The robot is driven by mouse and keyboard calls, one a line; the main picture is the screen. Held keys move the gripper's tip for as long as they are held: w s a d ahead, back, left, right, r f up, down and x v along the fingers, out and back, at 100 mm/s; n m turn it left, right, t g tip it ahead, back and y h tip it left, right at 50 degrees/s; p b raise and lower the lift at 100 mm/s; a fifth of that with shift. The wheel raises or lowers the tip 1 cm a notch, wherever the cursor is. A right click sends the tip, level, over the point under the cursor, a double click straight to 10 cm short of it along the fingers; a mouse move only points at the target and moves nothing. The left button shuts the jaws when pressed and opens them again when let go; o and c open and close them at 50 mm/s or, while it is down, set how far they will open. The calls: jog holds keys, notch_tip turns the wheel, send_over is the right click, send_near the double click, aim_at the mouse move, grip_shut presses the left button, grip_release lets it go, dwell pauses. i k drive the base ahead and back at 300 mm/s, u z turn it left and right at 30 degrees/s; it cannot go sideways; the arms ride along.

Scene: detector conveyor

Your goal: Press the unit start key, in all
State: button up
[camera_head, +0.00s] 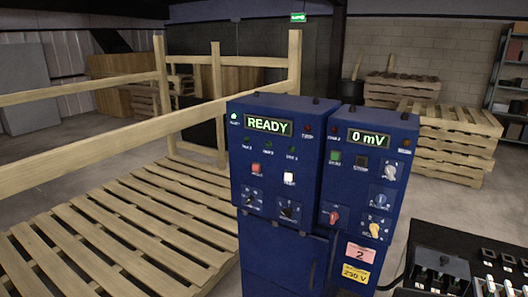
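A blue control cabinet (285,240) stands upright right of the middle. Below are a red key (256,169) and a white key (290,178). The right panel has a display (369,138) reading 0 mV. Under it are a green key (335,157) and a dark key (361,162). The small labels are too blurred to read, so I cannot tell which key is the unit start key. My gripper is not in view.
Rotary knobs (332,216) sit low on the panels. A wooden pallet-like frame with rails (120,225) fills the left side. A black unit with several slots (430,240) stands at the lower right. Stacked pallets (455,150) and a shelf (512,75) are behind.

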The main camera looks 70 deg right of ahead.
aim_at(334, 156)
jog(key=z, duration=0.3)
jog(key=k, duration=0.1)
jog(key=z, duration=2.9)
jog(key=k, duration=0.7)
jog(key=u, duration=0.2)
jog(key=i, duration=0.7)
